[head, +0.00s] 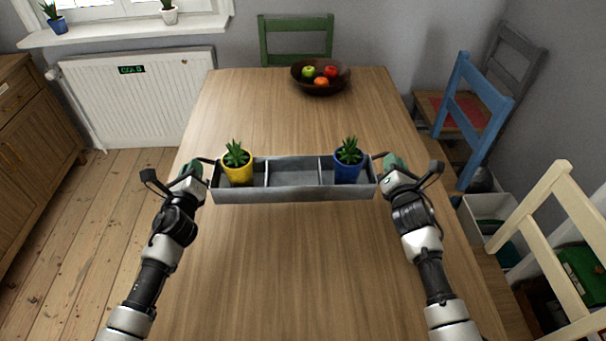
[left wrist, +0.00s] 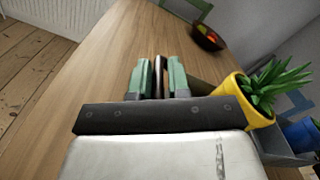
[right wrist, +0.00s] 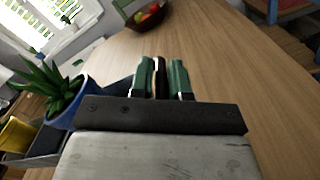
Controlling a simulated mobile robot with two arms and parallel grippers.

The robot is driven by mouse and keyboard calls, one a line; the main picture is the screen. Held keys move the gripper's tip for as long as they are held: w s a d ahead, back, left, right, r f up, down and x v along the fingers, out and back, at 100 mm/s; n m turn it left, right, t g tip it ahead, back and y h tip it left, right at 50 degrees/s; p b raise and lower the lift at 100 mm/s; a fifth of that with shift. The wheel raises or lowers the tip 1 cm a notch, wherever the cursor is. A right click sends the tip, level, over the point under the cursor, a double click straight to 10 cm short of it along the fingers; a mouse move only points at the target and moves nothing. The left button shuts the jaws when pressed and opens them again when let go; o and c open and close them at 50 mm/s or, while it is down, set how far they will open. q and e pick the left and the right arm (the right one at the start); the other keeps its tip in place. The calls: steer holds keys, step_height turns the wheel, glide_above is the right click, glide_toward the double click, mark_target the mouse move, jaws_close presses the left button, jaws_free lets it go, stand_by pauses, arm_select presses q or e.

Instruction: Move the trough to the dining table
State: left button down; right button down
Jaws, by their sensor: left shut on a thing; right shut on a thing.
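The grey metal trough (head: 293,194) is over the middle of the wooden dining table (head: 300,250); I cannot tell whether it touches the top. It has three compartments. A yellow pot (head: 238,172) with a green plant is in the left one, a blue pot (head: 348,169) with a plant in the right one, and the middle one is empty. My left gripper (head: 207,166) is shut on a dark handle (left wrist: 160,76) at the trough's left end. My right gripper (head: 384,162) is shut on the handle (right wrist: 160,76) at its right end.
A dark bowl of fruit (head: 318,88) stands at the table's far end. A green chair (head: 296,38) is behind it. Blue (head: 470,110) and cream (head: 545,200) chairs stand along the right side. A radiator (head: 140,95) and a cabinet (head: 30,130) are at left. The near tabletop is clear.

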arm_select(q)
steer(key=shift+f+b, duration=0.35)
steer(key=shift+f, duration=0.2)
arm_select(e)
steer(key=shift+a+f, duration=0.1)
steer(key=shift+f, duration=0.45)
steer(key=shift+r, duration=0.1)
arm_select(q)
steer(key=shift+s+r, duration=0.1)
steer(key=shift+r, duration=0.05)
steer(key=shift+d+f, duration=0.1)
steer(key=shift+f, duration=0.2)
arm_select(e)
steer(key=shift+f, duration=0.2)
